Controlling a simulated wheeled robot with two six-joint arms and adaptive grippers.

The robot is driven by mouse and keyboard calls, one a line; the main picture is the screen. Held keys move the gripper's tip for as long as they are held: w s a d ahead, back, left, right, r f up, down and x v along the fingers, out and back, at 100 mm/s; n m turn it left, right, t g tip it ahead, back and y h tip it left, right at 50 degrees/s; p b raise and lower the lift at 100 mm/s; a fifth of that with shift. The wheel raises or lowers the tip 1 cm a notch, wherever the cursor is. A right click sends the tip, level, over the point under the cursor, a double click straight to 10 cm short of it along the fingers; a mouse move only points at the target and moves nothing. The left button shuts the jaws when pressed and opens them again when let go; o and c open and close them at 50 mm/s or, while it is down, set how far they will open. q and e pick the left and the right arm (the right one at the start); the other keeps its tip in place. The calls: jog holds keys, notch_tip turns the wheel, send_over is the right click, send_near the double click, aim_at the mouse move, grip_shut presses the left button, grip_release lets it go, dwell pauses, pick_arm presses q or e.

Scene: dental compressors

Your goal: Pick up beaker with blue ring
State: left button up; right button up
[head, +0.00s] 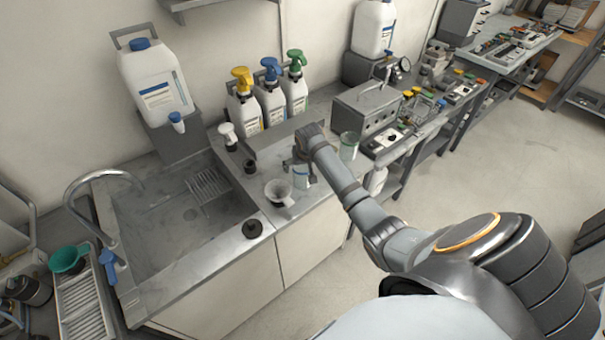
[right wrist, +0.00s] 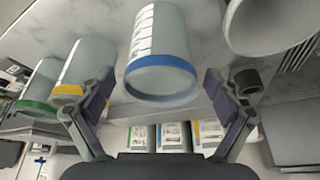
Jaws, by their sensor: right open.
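The beaker with the blue ring (right wrist: 160,62) is a clear beaker with white markings. In the right wrist view it stands between the fingers of my right gripper (right wrist: 157,88), with a visible gap on each side. In the head view the beaker (head: 302,177) is on the counter, partly under my right gripper (head: 299,158). My right gripper is open and empty. In the right wrist view a beaker with a yellow ring (right wrist: 82,72) and one with a green ring (right wrist: 42,88) stand to the left. My left gripper is not in view.
A whitish funnel-shaped vessel (head: 279,192) stands close beside the blue-ringed beaker. Several spray bottles (head: 270,102) line the wall behind. A sink (head: 165,235) lies to the left, and a grey box device (head: 367,110) stands to the right.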

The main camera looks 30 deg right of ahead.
jog(key=shift+f, duration=0.2)
jog(key=c, duration=1.1)
jog(key=shift+r, duration=0.1)
